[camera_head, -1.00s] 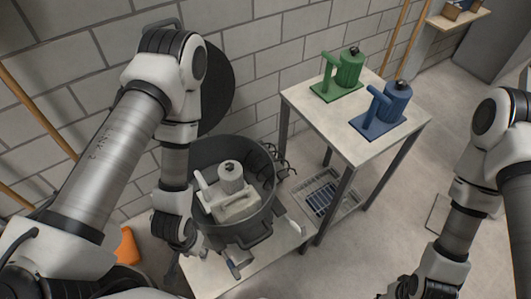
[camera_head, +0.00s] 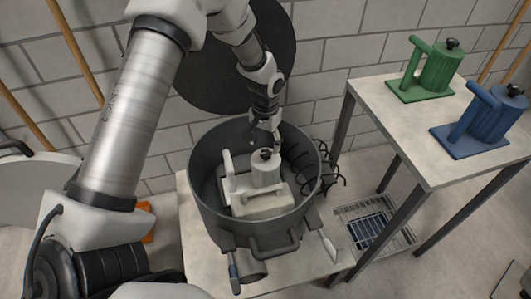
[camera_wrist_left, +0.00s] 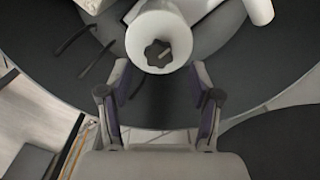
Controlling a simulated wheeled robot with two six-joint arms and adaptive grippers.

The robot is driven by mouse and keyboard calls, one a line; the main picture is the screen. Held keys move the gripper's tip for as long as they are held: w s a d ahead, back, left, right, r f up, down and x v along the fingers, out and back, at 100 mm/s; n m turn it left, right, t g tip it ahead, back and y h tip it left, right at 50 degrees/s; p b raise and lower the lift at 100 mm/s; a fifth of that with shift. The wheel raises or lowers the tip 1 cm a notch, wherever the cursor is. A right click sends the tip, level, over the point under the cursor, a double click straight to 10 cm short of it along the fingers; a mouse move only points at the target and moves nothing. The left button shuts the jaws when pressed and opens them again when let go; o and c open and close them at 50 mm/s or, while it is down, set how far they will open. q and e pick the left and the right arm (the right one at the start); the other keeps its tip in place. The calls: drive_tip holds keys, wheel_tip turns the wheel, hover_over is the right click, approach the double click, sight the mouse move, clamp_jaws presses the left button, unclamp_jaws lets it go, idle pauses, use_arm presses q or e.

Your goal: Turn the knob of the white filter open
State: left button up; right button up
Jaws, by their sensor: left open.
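The white filter (camera_head: 262,196) sits inside a dark grey round pot (camera_head: 203,200). It has a cylinder body, a slanted side tube and a block base. Its black knob (camera_head: 265,154) is on top of the cylinder. My left gripper (camera_head: 264,138) points down just behind and above the knob. In the left wrist view the open fingers (camera_wrist_left: 162,88) are on either side below the white cylinder (camera_wrist_left: 158,25), and the dark lobed knob (camera_wrist_left: 158,53) lies ahead of the fingertips, not between them. My right gripper is not in view.
The pot stands on a low pale table (camera_head: 197,272). A taller table (camera_head: 400,130) at the right carries a green filter (camera_head: 437,70) and a blue filter (camera_head: 486,118). A dark round disc (camera_head: 240,65) and grey block wall are behind. Dark coiled wire (camera_head: 318,172) is beside the pot.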

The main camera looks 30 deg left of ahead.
sight(266, 153)
use_arm(q)
wheel_tip(266, 153, down, 4)
drive_tip(key=shift+w+r, duration=0.1)
drive_tip(key=shift+w, duration=0.05)
drive_tip(key=c, duration=1.1)
drive_tip(key=shift+c, duration=0.2)
drive_tip(key=shift+r+n+p, duration=0.25)
drive_tip(key=shift+n+p, duration=0.75)
drive_tip(key=shift+p, duration=0.2)
drive_tip(key=n+p, duration=1.2)
drive_tip(key=shift+f+n+p, duration=0.15)
drive_tip(key=shift+n+p, duration=1.45)
drive_tip(key=shift+n, duration=0.4)
